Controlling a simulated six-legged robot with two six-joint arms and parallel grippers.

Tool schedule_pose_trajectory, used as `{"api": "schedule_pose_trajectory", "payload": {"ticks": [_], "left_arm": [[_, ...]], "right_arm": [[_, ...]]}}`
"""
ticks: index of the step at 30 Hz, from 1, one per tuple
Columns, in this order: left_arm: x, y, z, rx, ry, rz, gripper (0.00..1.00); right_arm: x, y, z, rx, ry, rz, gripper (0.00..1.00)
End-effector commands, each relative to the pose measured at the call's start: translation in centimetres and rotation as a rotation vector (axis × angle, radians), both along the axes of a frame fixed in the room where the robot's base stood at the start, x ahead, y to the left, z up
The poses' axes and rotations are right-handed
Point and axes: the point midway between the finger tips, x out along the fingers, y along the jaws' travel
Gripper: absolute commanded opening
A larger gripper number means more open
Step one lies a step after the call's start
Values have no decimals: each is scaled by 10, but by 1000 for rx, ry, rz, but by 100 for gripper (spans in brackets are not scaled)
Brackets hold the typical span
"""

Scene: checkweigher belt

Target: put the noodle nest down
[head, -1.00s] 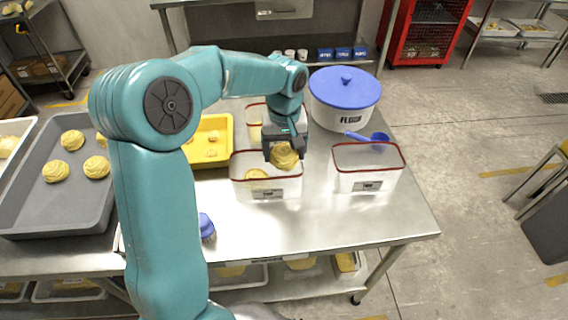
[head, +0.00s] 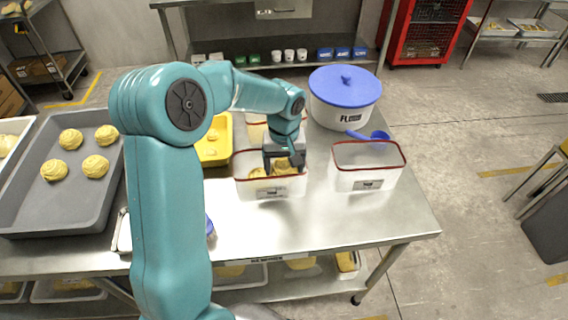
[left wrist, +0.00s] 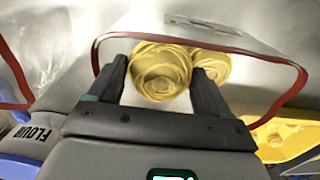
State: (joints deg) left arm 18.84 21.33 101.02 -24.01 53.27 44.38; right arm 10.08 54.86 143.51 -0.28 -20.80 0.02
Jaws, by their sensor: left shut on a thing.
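My left gripper (head: 284,163) is shut on a yellow noodle nest (head: 287,169). The gripper is down at the mouth of a clear, red-rimmed container (head: 247,188), with the nest inside its walls. In the left wrist view the held nest (left wrist: 160,72) sits between the two fingers (left wrist: 160,88), inside the red rim (left wrist: 240,49). A second nest (left wrist: 214,66) lies right beside it in the container. I cannot tell whether the held nest touches the bottom. My right gripper is not in view.
Another red-rimmed container (head: 370,172) stands to the right. A white flour tub (head: 345,112) with a blue lid and a blue scoop (head: 379,136) are behind. A yellow tray (head: 216,150) is at left, and a grey tray (head: 60,218) holds several nests. The steel table front (head: 320,228) is clear.

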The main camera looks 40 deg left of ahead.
Motion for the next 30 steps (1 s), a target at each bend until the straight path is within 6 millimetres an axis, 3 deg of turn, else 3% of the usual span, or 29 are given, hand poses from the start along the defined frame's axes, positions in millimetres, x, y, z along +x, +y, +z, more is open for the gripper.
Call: {"api": "schedule_pose_trajectory", "payload": {"ticks": [5,6,8,16,19,23,30], "left_arm": [[0,0,-3,0,0,0,45],[0,0,-3,-1,1,0,85],[0,0,-3,-1,1,0,100],[0,0,-2,-1,1,0,100],[0,0,8,0,0,0,100],[1,0,28,3,-6,0,100],[1,0,88,2,-6,0,100]], "right_arm": [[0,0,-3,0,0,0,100],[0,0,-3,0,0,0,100],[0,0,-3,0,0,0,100],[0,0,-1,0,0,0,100],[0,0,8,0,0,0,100],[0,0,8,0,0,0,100],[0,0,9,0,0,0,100]]}}
